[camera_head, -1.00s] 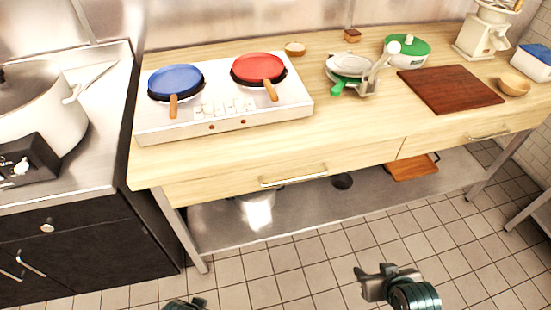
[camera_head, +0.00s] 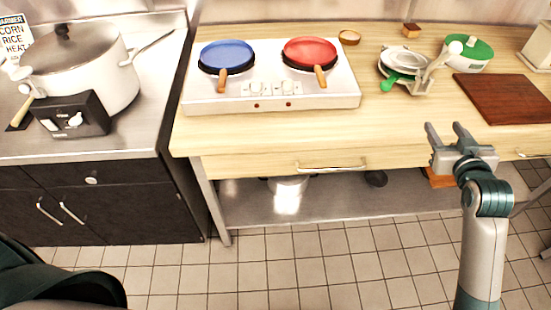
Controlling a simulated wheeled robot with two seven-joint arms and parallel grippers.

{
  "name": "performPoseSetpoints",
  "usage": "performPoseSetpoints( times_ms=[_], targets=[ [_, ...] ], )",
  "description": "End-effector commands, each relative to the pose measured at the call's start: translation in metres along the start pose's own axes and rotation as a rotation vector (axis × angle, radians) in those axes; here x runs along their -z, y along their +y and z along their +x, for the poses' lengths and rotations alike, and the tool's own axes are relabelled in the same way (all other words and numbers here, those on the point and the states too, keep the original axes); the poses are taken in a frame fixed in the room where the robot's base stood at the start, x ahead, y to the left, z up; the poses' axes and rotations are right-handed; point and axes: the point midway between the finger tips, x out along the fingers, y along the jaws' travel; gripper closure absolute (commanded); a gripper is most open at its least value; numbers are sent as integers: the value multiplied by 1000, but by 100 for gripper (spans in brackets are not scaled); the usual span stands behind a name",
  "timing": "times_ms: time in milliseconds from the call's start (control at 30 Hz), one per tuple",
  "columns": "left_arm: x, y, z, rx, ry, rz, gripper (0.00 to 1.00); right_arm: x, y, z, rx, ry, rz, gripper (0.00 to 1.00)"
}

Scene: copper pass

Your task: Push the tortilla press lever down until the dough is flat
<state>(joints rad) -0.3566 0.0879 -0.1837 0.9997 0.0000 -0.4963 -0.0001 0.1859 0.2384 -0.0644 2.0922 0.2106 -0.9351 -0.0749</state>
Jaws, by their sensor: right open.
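The tortilla press (camera_head: 402,66) stands on the wooden counter, right of the burner plate. It is pale metal with a round plate and a green handle (camera_head: 392,84) at its front left. Its lever (camera_head: 440,60) slants up to the right and ends in a white ball knob (camera_head: 455,47). I cannot make out any dough in it. My right gripper (camera_head: 447,132) is open and empty in front of the counter's front edge, below and apart from the press. My left gripper is out of view; only a dark part of my body shows at bottom left.
A two-burner plate (camera_head: 270,100) with a blue pan (camera_head: 228,54) and a red pan (camera_head: 309,52) sits left of the press. Bare counter lies in front of the press.

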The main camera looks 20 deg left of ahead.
Motion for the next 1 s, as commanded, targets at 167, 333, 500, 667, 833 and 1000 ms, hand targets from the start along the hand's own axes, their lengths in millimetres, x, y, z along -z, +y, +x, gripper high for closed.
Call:
performPoseSetpoints(
  times_ms=[167,333,500,667,833,1000],
  targets=[
    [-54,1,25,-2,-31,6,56,72,28,21,-24,148,-10,53],
    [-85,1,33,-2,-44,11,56,113,44,28,-37,232,-14,53],
    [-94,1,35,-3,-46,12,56,126,48,29,-41,258,-14,53],
    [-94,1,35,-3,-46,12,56,125,48,29,-41,258,-15,53],
    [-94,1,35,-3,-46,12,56,125,48,29,-41,257,-15,53],
    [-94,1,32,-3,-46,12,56,127,49,35,-41,256,-14,53]
  ],
)
